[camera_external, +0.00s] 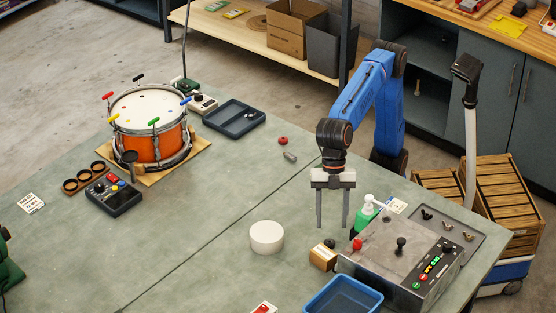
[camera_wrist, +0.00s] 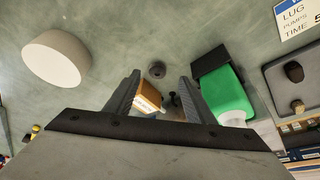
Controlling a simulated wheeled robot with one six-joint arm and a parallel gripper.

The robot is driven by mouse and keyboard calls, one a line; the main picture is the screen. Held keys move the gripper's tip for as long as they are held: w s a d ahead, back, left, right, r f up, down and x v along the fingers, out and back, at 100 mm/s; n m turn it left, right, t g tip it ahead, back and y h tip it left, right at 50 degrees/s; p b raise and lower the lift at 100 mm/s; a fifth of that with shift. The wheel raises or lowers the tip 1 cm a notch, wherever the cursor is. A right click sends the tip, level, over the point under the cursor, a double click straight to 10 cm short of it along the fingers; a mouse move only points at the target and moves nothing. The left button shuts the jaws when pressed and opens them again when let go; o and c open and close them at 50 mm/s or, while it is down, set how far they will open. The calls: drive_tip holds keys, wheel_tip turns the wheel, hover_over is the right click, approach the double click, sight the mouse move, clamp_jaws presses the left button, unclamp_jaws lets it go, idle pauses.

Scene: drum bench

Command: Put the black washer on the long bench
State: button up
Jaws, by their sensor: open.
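A small dark round piece with a hole, which looks like the black washer (camera_external: 329,243), lies on the green-topped bench (camera_external: 210,240) behind a small cardboard box. In the wrist view the washer (camera_wrist: 157,69) shows just beyond and between my fingertips. My gripper (camera_external: 332,224) points down with its fingers apart and empty, above the bench near the washer. It also shows in the wrist view (camera_wrist: 162,78). A wood-topped counter (camera_external: 490,27) stands at the back right. I cannot tell from the frames which surface is the long bench.
The box (camera_external: 321,258), green bottle (camera_external: 365,218) and grey control unit (camera_external: 385,258) crowd the washer. A white cylinder (camera_external: 266,238) stands to its left and a blue bin (camera_external: 343,297) in front. An orange drum (camera_external: 150,125) stands far left. The bench middle is mostly clear.

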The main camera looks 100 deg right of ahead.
sight(330, 241)
drive_tip(key=shift+w+x, duration=0.15)
drive_tip(key=shift+x, duration=1.15)
drive_tip(key=shift+w+x, duration=0.1)
drive_tip(key=shift+x, duration=1.2)
drive_tip(key=shift+a+r, duration=0.1)
drive_tip(key=shift+a, duration=0.05)
drive_tip(key=c, duration=1.1)
drive_tip(key=shift+c, duration=0.7)
drive_tip(key=shift+r, duration=0.1)
